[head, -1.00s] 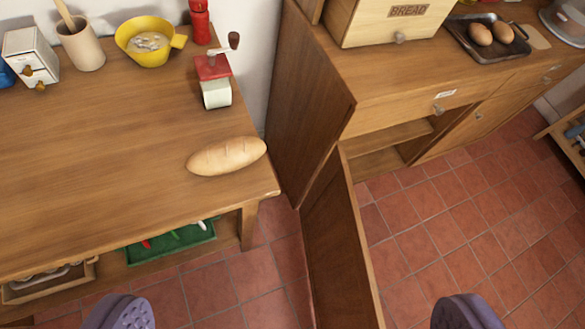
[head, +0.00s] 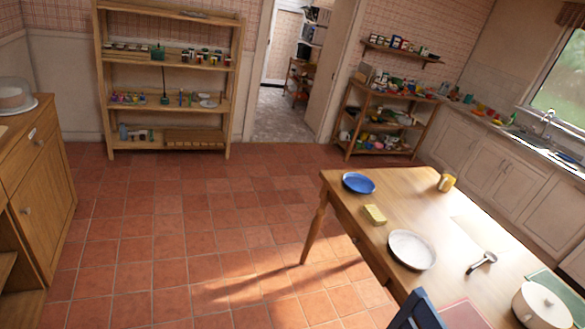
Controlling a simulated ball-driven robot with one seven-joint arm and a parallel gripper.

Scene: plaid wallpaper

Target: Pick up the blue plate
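The blue plate (head: 358,183) lies on the wooden table (head: 345,205), near its far left corner. It looks round with a raised rim and seems empty. It is some distance ahead and to the right of the middle of the view. A yellow block like butter (head: 374,214) and a white plate (head: 412,250) lie nearer on the same table, apart from it. My gripper is not in view.
A blue chair (head: 418,311) stands at the table's near side. A yellow cup (head: 446,182), a ladle (head: 482,262) and a white pot (head: 541,304) are on the table. Open tiled floor (head: 190,230) lies left of it. A cabinet (head: 42,200) stands at the left, shelves (head: 168,95) behind.

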